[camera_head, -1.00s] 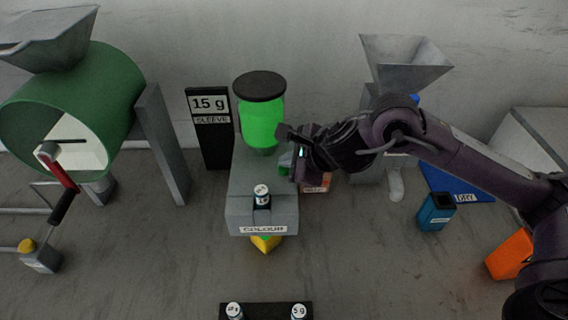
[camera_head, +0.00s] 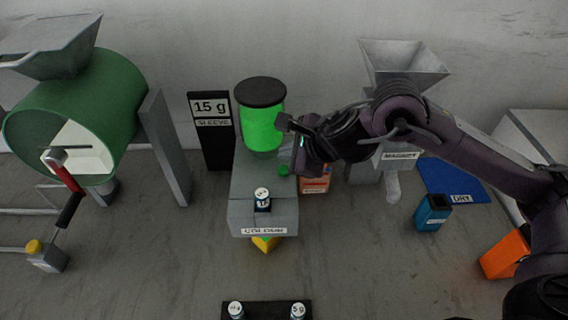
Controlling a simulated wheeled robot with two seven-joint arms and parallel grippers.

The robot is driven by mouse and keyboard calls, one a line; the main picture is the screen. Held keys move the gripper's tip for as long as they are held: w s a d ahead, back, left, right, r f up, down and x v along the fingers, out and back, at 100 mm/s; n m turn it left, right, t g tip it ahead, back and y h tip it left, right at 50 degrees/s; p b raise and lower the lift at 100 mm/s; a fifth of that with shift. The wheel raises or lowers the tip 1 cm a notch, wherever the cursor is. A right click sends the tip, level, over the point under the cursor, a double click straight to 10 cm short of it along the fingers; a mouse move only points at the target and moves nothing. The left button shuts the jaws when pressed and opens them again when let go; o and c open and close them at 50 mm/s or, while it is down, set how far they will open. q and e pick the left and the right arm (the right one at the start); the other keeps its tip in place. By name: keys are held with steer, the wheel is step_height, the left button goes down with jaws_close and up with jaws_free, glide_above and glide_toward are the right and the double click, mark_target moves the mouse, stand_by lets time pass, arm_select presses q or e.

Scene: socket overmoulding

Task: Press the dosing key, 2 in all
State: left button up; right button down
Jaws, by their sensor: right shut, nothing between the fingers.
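The dosing unit, a grey box labelled COLOUR (camera_head: 263,222), stands in the middle with a green-filled jar (camera_head: 262,128) under a black lid. A small green key (camera_head: 283,170) shows at the box's upper right side. My right gripper (camera_head: 288,155) is shut and empty just above and beside this key; whether it touches the key cannot be told. A small white-topped piece (camera_head: 262,195) sits on the front of the box. A yellow part (camera_head: 265,244) shows under its front. A black sign (camera_head: 211,130) reads 15 g SLEEVE. My left gripper is out of view.
A green drum (camera_head: 90,110) with a crank stands at left. A hopper (camera_head: 404,62) with a MAGNET label is behind my right arm. An orange box (camera_head: 314,184), a blue container (camera_head: 432,213) and a blue DRY mat (camera_head: 470,185) lie right. A black holder (camera_head: 267,309) is in front.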

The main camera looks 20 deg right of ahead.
step_height(320, 180, up, 3)
steer(key=shift+r+p, duration=0.2)
steer(key=shift+p, duration=0.7)
steer(key=shift+f, duration=0.1)
stand_by(1.7)
